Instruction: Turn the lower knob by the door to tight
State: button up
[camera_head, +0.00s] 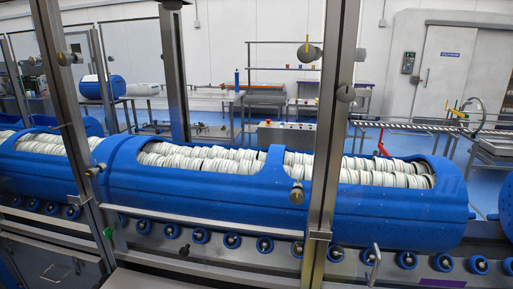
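A metal-framed clear guard door spans the front, between a left post (75,110) and a right post (328,140). A lower knob (297,195), round and brass-grey, sits at the right post, in front of a blue carrier. Higher up are a dark upper knob (307,53) and another round knob (345,93) on the post. The left post has an upper knob (66,59) and a lower knob (92,172). Which lower knob is meant, and how tight any knob is, I cannot tell. My gripper is not in view.
Behind the frame, a long blue tub carrier (400,222) full of white tubs lies on a conveyor with blue rollers (232,241). A small metal handle (375,264) stands at the front right. Tables and a white door (447,65) are at the back.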

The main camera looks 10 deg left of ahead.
aim_at(92, 172)
jog(key=u, duration=1.75)
